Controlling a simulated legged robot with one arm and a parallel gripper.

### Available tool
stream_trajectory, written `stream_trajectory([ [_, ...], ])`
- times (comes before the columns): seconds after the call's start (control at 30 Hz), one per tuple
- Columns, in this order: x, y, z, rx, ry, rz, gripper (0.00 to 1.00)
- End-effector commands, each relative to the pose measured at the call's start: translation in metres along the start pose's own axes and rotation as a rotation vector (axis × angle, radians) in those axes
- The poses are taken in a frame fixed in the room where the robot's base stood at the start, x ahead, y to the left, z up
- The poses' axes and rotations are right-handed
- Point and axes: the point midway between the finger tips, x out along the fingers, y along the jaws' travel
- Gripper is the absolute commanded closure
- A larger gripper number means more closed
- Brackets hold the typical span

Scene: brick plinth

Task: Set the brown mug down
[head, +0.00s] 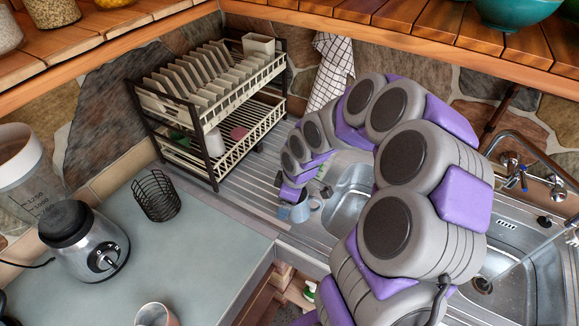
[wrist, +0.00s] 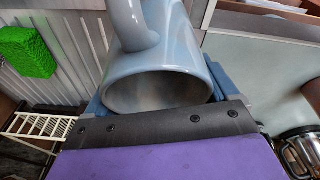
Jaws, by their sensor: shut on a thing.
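My gripper (head: 290,196) is shut on a blue-grey mug (head: 299,213), low over the ribbed metal drainboard (head: 240,198) near the sink. In the wrist view the same mug (wrist: 160,85) sits between the gripper's blue fingers (wrist: 158,100), its open mouth facing the camera and its handle at the top. The held mug looks blue-grey, not brown. I cannot tell whether its base touches the drainboard. Another cup (head: 153,315) with a pinkish-brown rim stands on the grey counter, cut off by the lower edge.
The sink basin (head: 350,196) is right of the mug. A black wire basket (head: 157,196) and a blender base (head: 84,240) stand on the counter, with clear room between. A green sponge (wrist: 28,52) shows in the wrist view.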

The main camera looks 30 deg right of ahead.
Motion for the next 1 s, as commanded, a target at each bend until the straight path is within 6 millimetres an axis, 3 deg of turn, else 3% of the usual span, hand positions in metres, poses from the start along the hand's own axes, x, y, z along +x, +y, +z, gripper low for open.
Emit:
stream_trajectory([
  [0.27, 0.001, -0.008, 0.022, -0.236, 0.097, -0.088, 0.55],
  [0.67, -0.003, -0.02, 0.031, -0.466, 0.17, -0.186, 0.55],
  [0.83, 0.002, -0.01, 0.023, -0.481, 0.177, -0.194, 0.55],
  [1.0, 0.011, 0.011, 0.003, -0.479, 0.175, -0.196, 0.55],
])
